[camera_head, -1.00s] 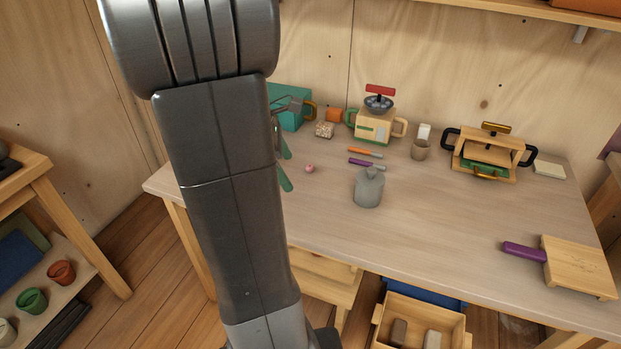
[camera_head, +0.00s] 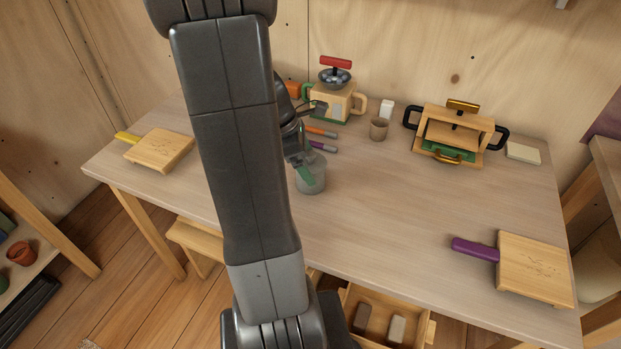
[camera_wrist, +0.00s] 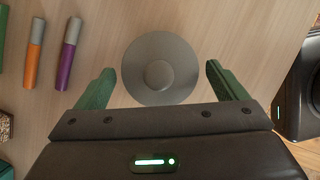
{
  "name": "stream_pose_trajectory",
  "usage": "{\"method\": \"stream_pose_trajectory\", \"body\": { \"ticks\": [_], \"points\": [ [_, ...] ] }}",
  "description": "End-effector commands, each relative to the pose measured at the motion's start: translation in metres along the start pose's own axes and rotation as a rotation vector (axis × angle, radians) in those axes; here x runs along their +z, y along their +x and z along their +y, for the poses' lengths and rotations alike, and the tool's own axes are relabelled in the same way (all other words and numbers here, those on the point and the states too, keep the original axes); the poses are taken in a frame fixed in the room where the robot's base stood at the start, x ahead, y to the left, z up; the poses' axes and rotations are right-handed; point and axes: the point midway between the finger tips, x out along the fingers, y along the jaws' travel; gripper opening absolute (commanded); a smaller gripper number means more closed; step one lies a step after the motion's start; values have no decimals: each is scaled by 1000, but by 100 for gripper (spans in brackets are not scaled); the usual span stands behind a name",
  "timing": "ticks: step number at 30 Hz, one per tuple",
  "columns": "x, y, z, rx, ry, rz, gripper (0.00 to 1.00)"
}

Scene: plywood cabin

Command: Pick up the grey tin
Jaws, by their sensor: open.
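The grey tin (camera_head: 312,181) stands upright on the table, partly hidden by my gripper in the head view. In the wrist view the tin (camera_wrist: 160,68) shows from above as a round grey lid with a knob in its middle. My gripper (camera_wrist: 158,82) is open and empty, with one green fingertip on each side of the tin and gaps between the fingers and the lid. In the head view my gripper (camera_head: 308,172) is at the tin, one green finger showing in front of it. I cannot tell how far its tips are above the table.
Orange (camera_head: 320,131) and purple (camera_head: 323,146) markers lie behind the tin. A purple-handled board (camera_head: 535,270) lies at front right; the table between is free.

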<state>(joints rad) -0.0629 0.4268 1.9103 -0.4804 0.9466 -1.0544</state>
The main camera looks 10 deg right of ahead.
Motion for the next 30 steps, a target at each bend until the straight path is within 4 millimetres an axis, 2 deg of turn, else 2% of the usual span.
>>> {"method": "stream_pose_trajectory", "body": {
  "ticks": [3, 6, 13, 14, 18, 21, 30],
  "points": [
    [0, 19, -1, -3, 0, 0, 92],
    [0, 26, -1, -2, 0, 0, 92],
    [0, 27, -1, 0, 1, 1, 92],
    [0, 27, -1, 0, 1, 1, 90],
    [0, 27, -1, 0, 0, 0, 62],
    [0, 27, -1, 0, 0, 0, 47],
    [0, 25, 0, 1, 0, 0, 46]
  ]
}}
